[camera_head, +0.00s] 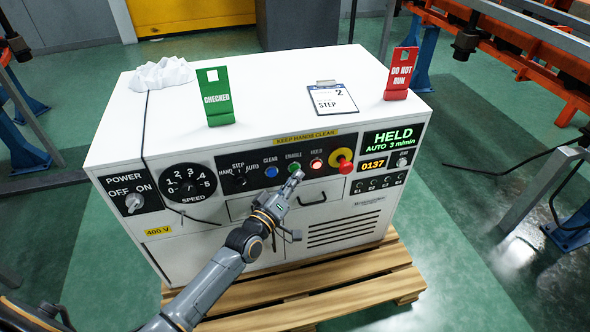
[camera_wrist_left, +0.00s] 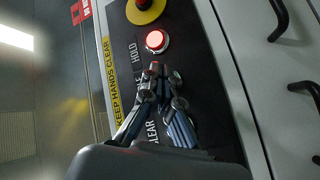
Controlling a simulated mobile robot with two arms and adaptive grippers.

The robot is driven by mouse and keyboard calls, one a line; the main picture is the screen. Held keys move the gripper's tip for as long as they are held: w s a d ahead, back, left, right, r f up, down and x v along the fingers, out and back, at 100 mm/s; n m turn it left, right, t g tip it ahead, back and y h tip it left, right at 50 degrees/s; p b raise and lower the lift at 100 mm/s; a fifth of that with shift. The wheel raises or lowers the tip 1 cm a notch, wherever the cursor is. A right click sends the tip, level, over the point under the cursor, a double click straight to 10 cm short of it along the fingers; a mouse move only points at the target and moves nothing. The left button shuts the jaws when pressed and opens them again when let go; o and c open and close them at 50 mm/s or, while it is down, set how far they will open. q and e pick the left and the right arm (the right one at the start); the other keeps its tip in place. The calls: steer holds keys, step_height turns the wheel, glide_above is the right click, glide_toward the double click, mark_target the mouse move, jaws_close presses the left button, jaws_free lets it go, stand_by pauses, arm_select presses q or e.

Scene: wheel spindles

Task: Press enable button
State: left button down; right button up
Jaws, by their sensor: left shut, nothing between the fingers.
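The ENABLE button (camera_head: 294,168) is green and sits on the dark control strip of the white cabinet, between the blue CLEAR button (camera_head: 271,171) and the lit red HOLD button (camera_head: 316,164). My left gripper (camera_head: 298,175) is shut and empty, its tip right at the ENABLE button and partly covering it. In the left wrist view the shut fingertips (camera_wrist_left: 152,72) are close to the panel, below the glowing HOLD button (camera_wrist_left: 156,40). The ENABLE button is mostly hidden there, and I cannot tell whether the tip touches it. My right gripper is not in view.
A yellow-ringed red stop button (camera_head: 342,161) is to the right of HOLD. The display (camera_head: 388,139) reads HELD, AUTO 3 m/min. The mode selector (camera_head: 240,180) and speed dial (camera_head: 188,185) are to the left. A drawer handle (camera_head: 312,200) lies below the strip.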

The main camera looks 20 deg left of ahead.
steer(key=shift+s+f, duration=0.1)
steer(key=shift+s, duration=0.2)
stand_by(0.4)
